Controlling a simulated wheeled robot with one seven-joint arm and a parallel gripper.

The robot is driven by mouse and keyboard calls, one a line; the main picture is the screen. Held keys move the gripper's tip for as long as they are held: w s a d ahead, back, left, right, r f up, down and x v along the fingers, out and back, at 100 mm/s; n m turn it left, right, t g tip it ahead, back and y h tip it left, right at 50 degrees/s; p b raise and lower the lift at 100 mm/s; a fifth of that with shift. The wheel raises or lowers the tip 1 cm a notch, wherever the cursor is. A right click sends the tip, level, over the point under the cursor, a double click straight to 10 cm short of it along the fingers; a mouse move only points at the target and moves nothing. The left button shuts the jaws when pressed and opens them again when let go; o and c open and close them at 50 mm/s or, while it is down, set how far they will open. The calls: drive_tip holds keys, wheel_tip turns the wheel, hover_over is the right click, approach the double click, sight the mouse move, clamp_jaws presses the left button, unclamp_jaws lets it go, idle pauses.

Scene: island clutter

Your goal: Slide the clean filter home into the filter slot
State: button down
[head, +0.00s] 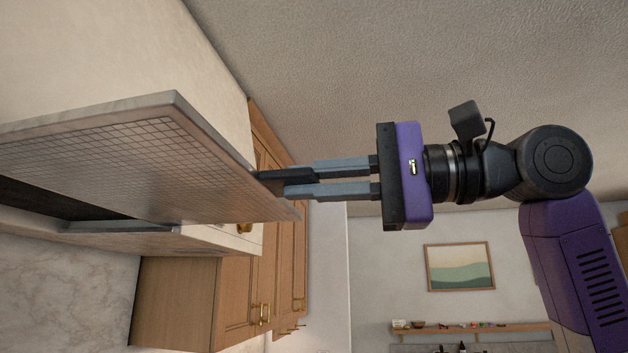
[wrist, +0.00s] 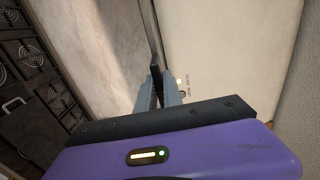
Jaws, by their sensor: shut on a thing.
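The clean filter (head: 130,165) is a large flat metal mesh panel with a plain grey frame, tilted in the left of the head view. My gripper (head: 285,183) is shut on a dark tab at the filter's right end. In the wrist view the filter (wrist: 150,35) shows nearly edge-on, running away from my gripper (wrist: 157,92). The filter slot (head: 40,202) shows as a dark opening in the underside of the pale hood (head: 215,238), partly hidden behind the filter. The filter appears outside the slot; the gap between them cannot be judged.
Wooden cabinets (head: 190,300) with brass handles stand beyond the hood. A cooktop (wrist: 35,75) with several burners lies at the left of the wrist view. A picture (head: 460,267) and a shelf (head: 480,328) are on the far wall. The space around my arm looks clear.

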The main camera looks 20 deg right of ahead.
sight(190, 190)
drive_tip(key=shift+x, duration=1.7)
drive_tip(key=shift+w, duration=0.1)
drive_tip(key=shift+x, duration=2)
drive_tip(key=shift+w+a, duration=0.1)
drive_tip(key=shift+a, duration=0.15)
drive_tip(key=shift+x, duration=1.7)
drive_tip(key=shift+w+a, duration=0.1)
drive_tip(key=shift+a, duration=0.05)
drive_tip(key=shift+x, duration=1.85)
drive_tip(key=shift+a, duration=0.1)
